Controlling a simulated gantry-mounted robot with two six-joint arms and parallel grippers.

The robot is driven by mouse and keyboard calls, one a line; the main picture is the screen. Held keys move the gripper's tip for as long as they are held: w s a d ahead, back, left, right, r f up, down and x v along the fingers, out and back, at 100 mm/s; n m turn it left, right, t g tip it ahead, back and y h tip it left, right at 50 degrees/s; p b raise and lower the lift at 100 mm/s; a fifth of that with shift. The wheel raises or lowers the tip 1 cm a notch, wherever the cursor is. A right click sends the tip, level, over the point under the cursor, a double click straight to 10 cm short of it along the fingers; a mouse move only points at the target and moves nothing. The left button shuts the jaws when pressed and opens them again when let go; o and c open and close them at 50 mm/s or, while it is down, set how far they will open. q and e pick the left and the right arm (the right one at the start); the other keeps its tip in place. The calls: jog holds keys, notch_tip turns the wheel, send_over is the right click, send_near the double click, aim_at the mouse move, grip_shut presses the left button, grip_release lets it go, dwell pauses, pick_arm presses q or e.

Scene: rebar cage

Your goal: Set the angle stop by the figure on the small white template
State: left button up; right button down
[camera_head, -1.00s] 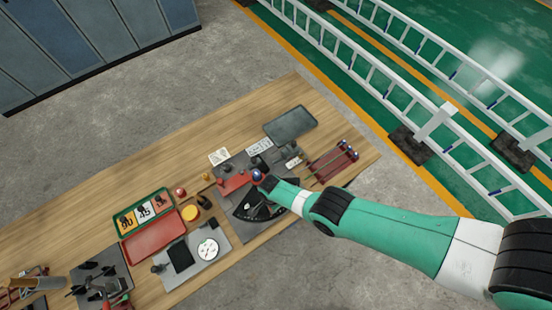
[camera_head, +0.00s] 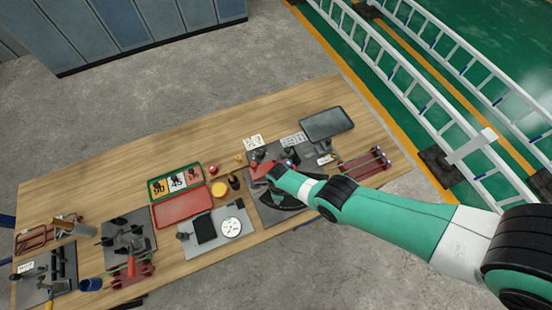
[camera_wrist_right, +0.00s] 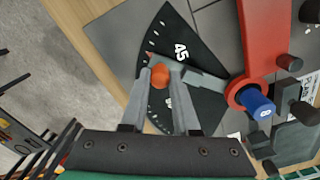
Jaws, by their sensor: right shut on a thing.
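In the right wrist view, my right gripper (camera_wrist_right: 161,80) is shut on the orange knob (camera_wrist_right: 160,75) of a grey pointer arm (camera_wrist_right: 203,82). The pointer lies over a black fan-shaped scale (camera_wrist_right: 165,35) with white tick marks and the figure 45; another figure is partly hidden. The pointer runs to a pivot with a blue knob (camera_wrist_right: 257,103) and a red arm (camera_wrist_right: 262,35). In the head view, the scale (camera_head: 278,207) is partly covered by my right arm. A small white card (camera_head: 253,141) lies behind; its figure is too small to read. My left gripper is not in view.
A green tray (camera_head: 152,198) holds yellow, white and orange figure plates. A red tray (camera_head: 183,210), a plate with a round white dial (camera_head: 232,227) and a grey tray (camera_head: 328,124) stand nearby. A red rack (camera_head: 365,161) is at right. Bare wood runs along the back.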

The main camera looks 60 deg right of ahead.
jog(key=c, duration=0.7)
grip_release()
jog(key=shift+o, duration=0.2)
